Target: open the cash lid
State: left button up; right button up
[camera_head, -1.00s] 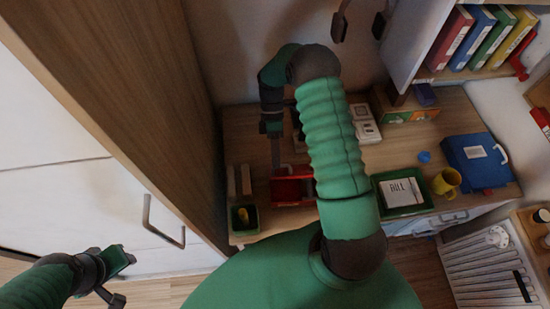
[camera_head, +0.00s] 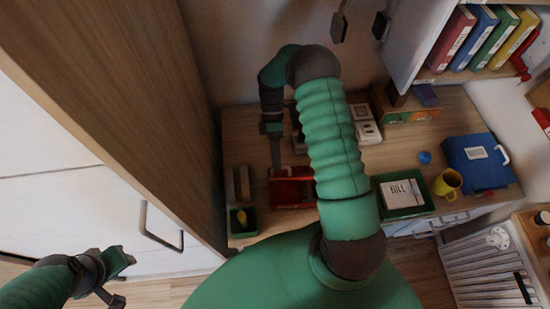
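A red box (camera_head: 291,192), which looks like the cash box, sits on the wooden desk left of my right arm. Its right side is partly hidden by that arm, and I cannot tell clearly how its lid stands. My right gripper (camera_head: 276,164) points down at the back edge of the red box. Its fingers show edge-on as one thin dark bar, so I cannot tell its opening or whether it touches the box. My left gripper (camera_head: 120,279) is at the lower left, open and empty, far from the box and in front of the white cabinet.
A small green bin (camera_head: 243,221) stands left of the box. A green tray (camera_head: 407,209) with a bill paper, a yellow mug (camera_head: 447,183) and a blue case (camera_head: 477,162) are on the right. A tall wooden panel (camera_head: 135,100) bounds the desk's left side.

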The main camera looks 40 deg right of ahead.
jog(key=shift+r, duration=0.1)
jog(key=shift+s+a+r, duration=0.1)
jog(key=shift+s+a, duration=0.05)
jog(key=shift+a, duration=0.1)
jog(key=shift+w+r, duration=0.25)
jog(key=shift+w, duration=0.05)
jog(key=p+v, duration=0.2)
jog(key=v, duration=1.4)
jog(key=shift+d, duration=0.35)
